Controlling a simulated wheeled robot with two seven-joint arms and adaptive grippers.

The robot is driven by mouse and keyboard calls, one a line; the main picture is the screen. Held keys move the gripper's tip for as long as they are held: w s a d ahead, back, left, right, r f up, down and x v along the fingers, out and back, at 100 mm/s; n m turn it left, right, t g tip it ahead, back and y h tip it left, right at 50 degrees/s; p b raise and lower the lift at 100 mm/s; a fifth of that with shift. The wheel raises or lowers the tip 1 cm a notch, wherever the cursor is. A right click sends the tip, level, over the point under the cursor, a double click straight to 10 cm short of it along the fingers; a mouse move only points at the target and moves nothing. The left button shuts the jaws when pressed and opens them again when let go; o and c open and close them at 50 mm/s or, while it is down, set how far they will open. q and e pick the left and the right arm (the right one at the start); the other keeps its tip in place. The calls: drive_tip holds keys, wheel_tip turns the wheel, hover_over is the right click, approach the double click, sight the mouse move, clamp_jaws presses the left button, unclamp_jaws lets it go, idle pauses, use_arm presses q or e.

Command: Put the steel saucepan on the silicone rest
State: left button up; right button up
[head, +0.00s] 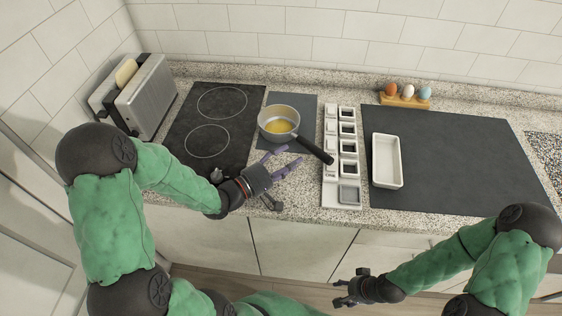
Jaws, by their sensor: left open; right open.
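The steel saucepan (279,112) holds a yellow liquid and stands upright, with its black handle (316,150) pointing to the lower right. It overlaps a dark grey rectangular mat (302,104), which looks like the silicone rest. The pan seems to sit on the mat's left part, but its base is hidden, so I cannot tell how fully. My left gripper (288,155) is open and empty just in front of the pan, left of the handle and apart from it. My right gripper (340,292) is open and empty in front of the counter, far from the pan.
A black hob (208,120) lies left of the pan, with a toaster (146,92) beyond it. A white rack of small compartments (331,150) stands close right of the handle. Further right are a white dish (387,160), a large dark mat (455,160) and an egg holder (403,102).

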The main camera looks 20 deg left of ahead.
use_arm(q)
drive_tip(key=shift+v, duration=1.3)
drive_tip(key=shift+s, duration=0.1)
